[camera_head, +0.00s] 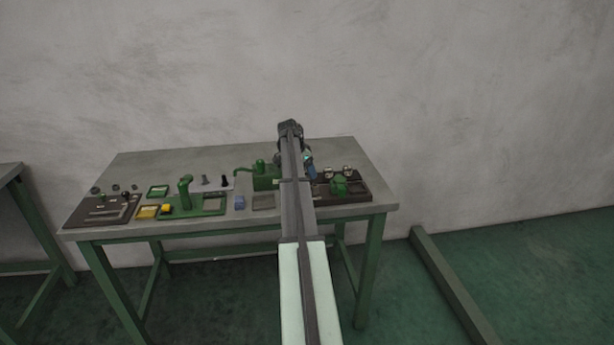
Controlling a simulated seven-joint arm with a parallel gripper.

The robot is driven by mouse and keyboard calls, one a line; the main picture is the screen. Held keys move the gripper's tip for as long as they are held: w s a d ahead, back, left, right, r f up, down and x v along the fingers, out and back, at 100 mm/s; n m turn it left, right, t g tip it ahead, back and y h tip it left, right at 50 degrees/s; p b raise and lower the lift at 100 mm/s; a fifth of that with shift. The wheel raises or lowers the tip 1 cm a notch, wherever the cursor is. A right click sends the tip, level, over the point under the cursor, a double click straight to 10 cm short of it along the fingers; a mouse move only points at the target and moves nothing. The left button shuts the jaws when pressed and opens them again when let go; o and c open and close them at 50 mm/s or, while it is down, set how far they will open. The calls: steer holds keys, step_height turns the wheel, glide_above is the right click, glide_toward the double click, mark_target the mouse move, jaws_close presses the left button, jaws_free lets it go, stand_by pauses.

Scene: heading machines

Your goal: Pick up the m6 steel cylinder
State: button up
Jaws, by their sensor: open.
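The m6 steel cylinder cannot be singled out at this size. Small round metal pieces (347,170) stand at the back of the dark tray on the right of the table. Other small grey pieces (115,188) stand near the left end. My gripper (311,174) is at the far end of my arm, pointing down over the table beside the left edge of the dark tray. It is open. Its fingertips are tiny and partly hidden by my arm, and I cannot make out anything between them.
The green-legged table (240,150) has a clear back strip. Along its front are a dark tray (360,195) with a green fixture (340,186), a green machine (264,175), a green press (185,192), yellow and blue boxes, and a brown board (85,216). A wall stands behind.

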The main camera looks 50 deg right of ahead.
jaws_close()
stand_by(0.7)
